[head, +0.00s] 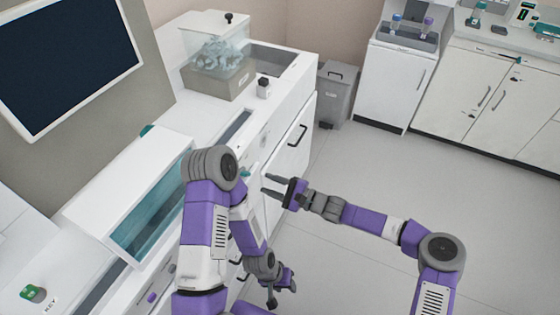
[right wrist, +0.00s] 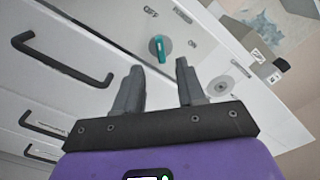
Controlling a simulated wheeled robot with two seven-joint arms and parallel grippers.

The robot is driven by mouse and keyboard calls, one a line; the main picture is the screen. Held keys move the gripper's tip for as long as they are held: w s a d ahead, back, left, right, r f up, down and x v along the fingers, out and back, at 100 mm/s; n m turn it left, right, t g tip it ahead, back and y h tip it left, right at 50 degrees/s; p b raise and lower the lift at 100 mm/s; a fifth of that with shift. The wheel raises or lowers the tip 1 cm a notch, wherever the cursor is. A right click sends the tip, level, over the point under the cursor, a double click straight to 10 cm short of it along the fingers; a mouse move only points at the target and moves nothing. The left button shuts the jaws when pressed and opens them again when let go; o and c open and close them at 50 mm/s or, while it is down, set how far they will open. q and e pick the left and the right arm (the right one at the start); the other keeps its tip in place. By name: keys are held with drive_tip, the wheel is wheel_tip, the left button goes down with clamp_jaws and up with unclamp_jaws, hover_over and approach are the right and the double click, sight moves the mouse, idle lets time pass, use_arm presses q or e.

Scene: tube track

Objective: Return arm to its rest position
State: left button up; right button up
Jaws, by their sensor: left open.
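My right gripper (head: 270,184) reaches in from the right in the head view, close to the front of the white cabinet. In the right wrist view its two fingers (right wrist: 158,66) are apart with nothing between them. A teal knob (right wrist: 158,48) sits on the panel just beyond the fingertips, near printed OFF and ON labels. My left gripper (head: 281,294) hangs low beside the cabinet front, pointing down, open, with nothing visible in it. My left arm hides part of the counter and cabinet front.
The white cabinet has dark bar handles (right wrist: 62,62); one handle (head: 298,135) also shows in the head view. A clear-lidded box (head: 218,82) stands on the counter. A grey bin (head: 336,95) and white cabinets (head: 490,90) are at the back. The floor (head: 370,165) is clear.

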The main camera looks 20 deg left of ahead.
drive_tip(key=s+d+f+n+g+h, duration=0.1)
drive_tip(key=s+d+f+n+h, duration=0.1)
drive_tip(key=s+d+f+h, duration=0.4)
drive_tip(key=s+d+f+n+g+h, duration=0.1)
drive_tip(key=s+d+f+n+g, duration=0.15)
drive_tip(key=s+f, duration=0.4)
drive_tip(key=s+d+f+n+h, duration=0.1)
drive_tip(key=s+d+f+h, duration=0.1)
drive_tip(key=d, duration=0.6)
drive_tip(key=s+d+f+t+h+p, duration=0.1)
drive_tip(key=s+d+f+h, duration=0.1)
drive_tip(key=s+d, duration=0.2)
drive_tip(key=s+d+f+n+t+h, duration=0.1)
drive_tip(key=s+d+f+h, duration=0.1)
drive_tip(key=d, duration=0.9)
drive_tip(key=shift+s+d+f+n+h+p, duration=0.3)
drive_tip(key=shift+s+f+n+h+p, duration=0.1)
drive_tip(key=shift+s+f, duration=0.15)
drive_tip(key=shift+t, duration=0.25)
